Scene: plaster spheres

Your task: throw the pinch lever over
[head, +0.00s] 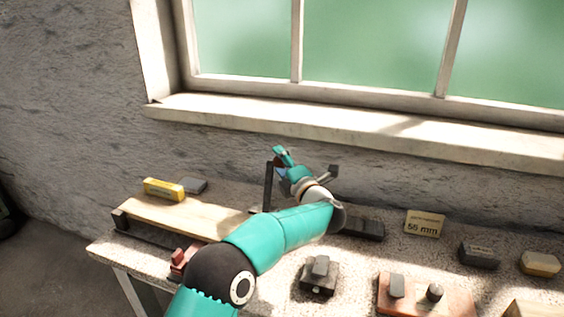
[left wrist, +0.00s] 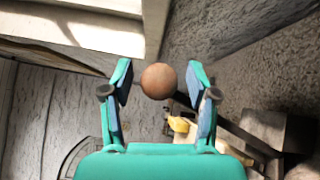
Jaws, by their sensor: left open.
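The pinch lever (head: 268,188) stands as a dark upright bar at the back of the bench, beside the wooden board. Its round brown knob (left wrist: 159,81) shows in the left wrist view. My left gripper (head: 280,160) is at the top of the lever; it also shows in the left wrist view (left wrist: 160,84). Its teal fingers are open, one on each side of the knob, with a gap showing on both sides. How deep the knob sits between them I cannot tell. My left arm hides the lever's foot in part. My right gripper is not in view.
A "55 mm" sign (head: 424,223), a dark block (head: 478,256) and a reddish base (head: 458,303) stand to the right. The wall and window sill (head: 350,122) are close behind.

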